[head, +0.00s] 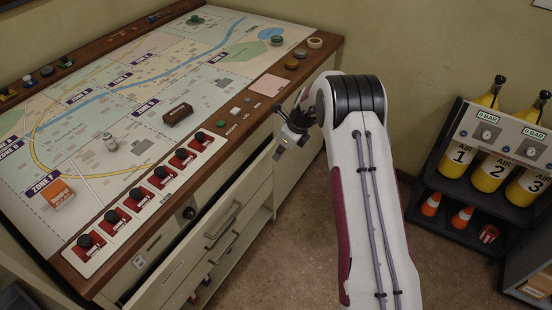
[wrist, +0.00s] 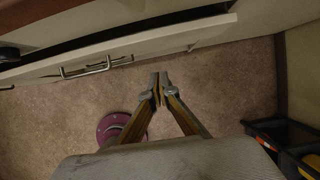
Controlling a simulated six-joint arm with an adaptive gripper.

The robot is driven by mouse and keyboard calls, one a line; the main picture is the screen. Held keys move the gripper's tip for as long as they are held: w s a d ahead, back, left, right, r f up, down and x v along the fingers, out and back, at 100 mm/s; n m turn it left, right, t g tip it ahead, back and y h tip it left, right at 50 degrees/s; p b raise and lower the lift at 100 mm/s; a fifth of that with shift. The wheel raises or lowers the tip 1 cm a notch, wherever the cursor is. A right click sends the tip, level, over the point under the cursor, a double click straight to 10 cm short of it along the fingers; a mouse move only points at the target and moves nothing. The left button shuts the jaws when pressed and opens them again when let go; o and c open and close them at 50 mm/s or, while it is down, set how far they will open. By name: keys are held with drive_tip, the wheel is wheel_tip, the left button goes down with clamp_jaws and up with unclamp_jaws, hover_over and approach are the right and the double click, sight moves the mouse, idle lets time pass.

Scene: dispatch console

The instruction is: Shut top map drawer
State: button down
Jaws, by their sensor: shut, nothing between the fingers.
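The top map drawer (head: 205,228) is under the map console and stands partly open. A dark gap shows behind its pale front. In the wrist view the drawer front (wrist: 150,40) runs across the top, with a metal handle (wrist: 85,69) at left. My gripper (head: 279,152) is shut and empty near the drawer's far right end in the head view. In the wrist view the fingertips (wrist: 159,76) point towards the drawer front, just short of its edge in the picture. I cannot tell whether they touch it.
The map table (head: 130,100) carries red switches (head: 160,172) and small models along its top. A rack of yellow air cylinders (head: 490,160) with orange cones stands at the right wall. The brown carpet (head: 295,240) in front of the drawers is clear.

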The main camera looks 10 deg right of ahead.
drive_tip(key=shift+s+d+r, duration=0.1)
drive_tip(key=shift+r, duration=0.15)
